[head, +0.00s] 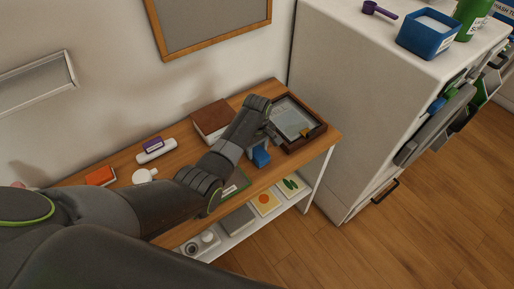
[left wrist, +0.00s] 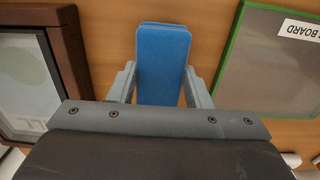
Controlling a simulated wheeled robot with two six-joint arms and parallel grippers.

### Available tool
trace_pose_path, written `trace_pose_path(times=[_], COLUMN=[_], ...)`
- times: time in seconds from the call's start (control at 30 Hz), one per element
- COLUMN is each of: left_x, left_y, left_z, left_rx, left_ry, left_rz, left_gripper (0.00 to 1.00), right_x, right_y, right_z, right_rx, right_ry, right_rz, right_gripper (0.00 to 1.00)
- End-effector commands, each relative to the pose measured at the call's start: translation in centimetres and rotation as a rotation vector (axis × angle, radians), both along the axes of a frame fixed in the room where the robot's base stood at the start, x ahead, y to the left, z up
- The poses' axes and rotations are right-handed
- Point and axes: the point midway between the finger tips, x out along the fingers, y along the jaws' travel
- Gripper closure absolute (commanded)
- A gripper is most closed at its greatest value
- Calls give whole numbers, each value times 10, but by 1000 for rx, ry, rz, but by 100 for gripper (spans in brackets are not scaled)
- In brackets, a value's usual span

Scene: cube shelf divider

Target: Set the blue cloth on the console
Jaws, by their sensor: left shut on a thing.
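The blue cloth (head: 261,157) is a small folded blue block near the front edge of the wooden console top (head: 316,146). My left gripper (head: 262,143) is over the console and shut on the cloth. In the left wrist view the cloth (left wrist: 163,62) stands between the two grey fingers (left wrist: 160,85), with the wooden surface behind it. I cannot tell whether the cloth touches the console. My right gripper is not in view.
A dark framed tray (head: 318,127) lies right of the cloth, a brown box (head: 209,119) behind. A green-edged board (left wrist: 270,65) lies on the other side. Left are a white case (head: 156,152) and orange item (head: 100,176). A white appliance (head: 343,90) stands at right.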

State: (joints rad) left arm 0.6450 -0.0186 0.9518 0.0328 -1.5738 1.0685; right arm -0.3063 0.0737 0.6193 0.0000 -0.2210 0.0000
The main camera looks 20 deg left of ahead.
Motion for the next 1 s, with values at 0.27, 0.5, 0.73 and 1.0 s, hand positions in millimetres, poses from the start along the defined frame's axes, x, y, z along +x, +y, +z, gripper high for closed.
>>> trace_pose_path(times=[0.27,0.5,0.73,1.0], left_x=[0,0,1,2], left_y=[0,0,0,0], left_z=[-2,-2,18,73], left_rx=[0,0,-1,-1], left_ry=[0,0,-4,-6], left_rz=[0,0,0,0], left_gripper=[34,34,34,34], right_x=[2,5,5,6], right_y=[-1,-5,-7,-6], right_z=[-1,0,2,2], right_rx=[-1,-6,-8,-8], right_ry=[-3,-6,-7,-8], right_rz=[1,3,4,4], right_gripper=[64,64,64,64])
